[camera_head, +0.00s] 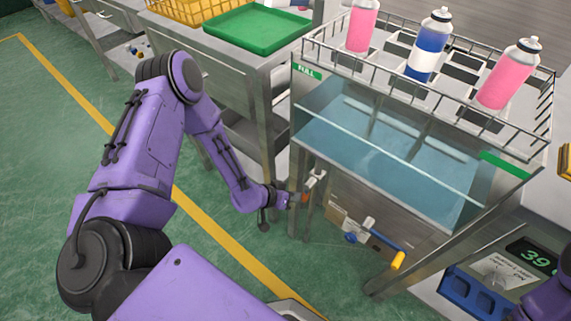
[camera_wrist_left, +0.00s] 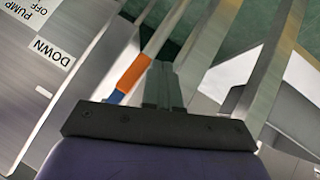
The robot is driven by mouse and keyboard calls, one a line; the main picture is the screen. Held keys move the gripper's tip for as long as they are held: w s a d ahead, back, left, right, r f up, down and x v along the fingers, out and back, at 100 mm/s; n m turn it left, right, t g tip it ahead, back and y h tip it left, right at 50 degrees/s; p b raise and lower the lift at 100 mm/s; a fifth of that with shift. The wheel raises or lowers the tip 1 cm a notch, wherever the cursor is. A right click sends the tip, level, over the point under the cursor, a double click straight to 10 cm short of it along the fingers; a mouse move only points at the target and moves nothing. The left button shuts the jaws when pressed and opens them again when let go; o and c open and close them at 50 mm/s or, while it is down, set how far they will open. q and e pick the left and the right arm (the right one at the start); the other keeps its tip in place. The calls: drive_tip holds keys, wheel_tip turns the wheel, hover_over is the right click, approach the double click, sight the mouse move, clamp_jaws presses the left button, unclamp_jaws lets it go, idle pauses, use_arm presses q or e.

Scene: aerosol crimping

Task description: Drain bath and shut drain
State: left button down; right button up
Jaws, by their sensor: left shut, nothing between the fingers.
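The bath (camera_head: 390,150) is a clear-walled tank in a metal frame, with blue water in it and a green FULL label (camera_head: 308,72) at its upper left. Below it is a pipe fitting with a blue part (camera_head: 352,237) and a lever with a yellow end (camera_head: 398,260). My left gripper (camera_head: 299,199) is low beside the bath's left front leg. In the left wrist view its fingers (camera_wrist_left: 163,86) are shut and empty, just right of a bar with an orange band (camera_wrist_left: 133,73) and a blue part. I cannot tell whether they touch it. My right gripper is out of view.
A wire rack (camera_head: 450,75) with pink and blue cans stands over the bath. A side table with a green tray (camera_head: 255,28) is at the upper left. PUMP OFF and DOWN labels (camera_wrist_left: 48,52) mark a metal panel. A display (camera_head: 532,255) is at lower right.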

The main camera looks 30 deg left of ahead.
use_arm(q)
drive_tip(key=a, duration=0.4)
drive_tip(key=shift+w+r+p, duration=0.25)
drive_tip(key=shift+p, duration=0.15)
drive_tip(key=s+a, duration=0.6)
drive_tip(key=a, duration=0.1)
drive_tip(key=shift+s+a+r+p, duration=0.2)
drive_tip(key=shift+a+p, duration=0.2)
drive_tip(key=shift+p, duration=0.05)
drive_tip(key=shift+w, duration=0.1)
